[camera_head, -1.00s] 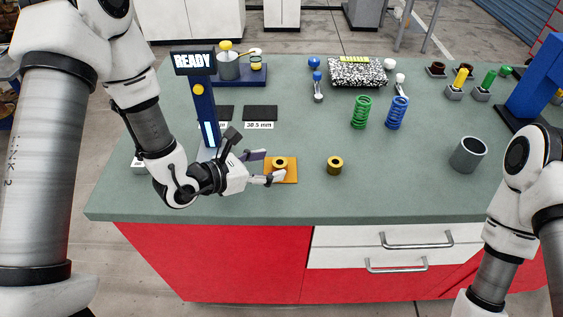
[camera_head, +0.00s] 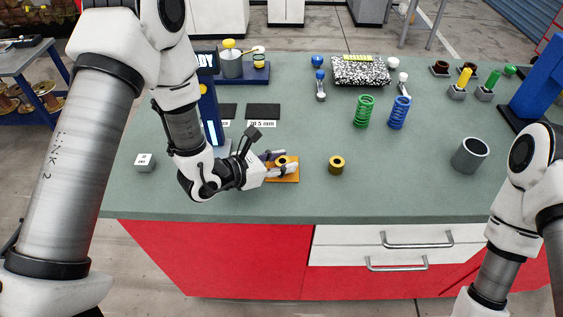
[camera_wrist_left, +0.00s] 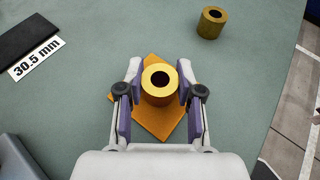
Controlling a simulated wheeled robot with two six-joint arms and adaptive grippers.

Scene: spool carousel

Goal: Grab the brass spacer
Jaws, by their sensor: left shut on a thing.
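A brass spacer (camera_head: 281,160), a short ring with a dark hole, stands upright at the orange pad (camera_head: 293,178) on the bench. My left gripper (camera_head: 280,164) is shut on this spacer, with one finger on each side. In the left wrist view the spacer (camera_wrist_left: 159,87) sits between the purple-lined fingers, over the orange pad (camera_wrist_left: 160,123). I cannot tell whether it still touches the pad. A second brass spacer (camera_head: 337,165) stands free on the green bench to the right; it also shows in the left wrist view (camera_wrist_left: 211,24). My right gripper is out of view.
The green bench top (camera_head: 380,195) is clear at the front. A grey cup (camera_head: 469,155) stands at the right. Green (camera_head: 364,111) and blue (camera_head: 398,113) springs stand farther back. A blue post with a sign (camera_head: 209,110) is close behind my left arm. A white block (camera_head: 144,162) lies left.

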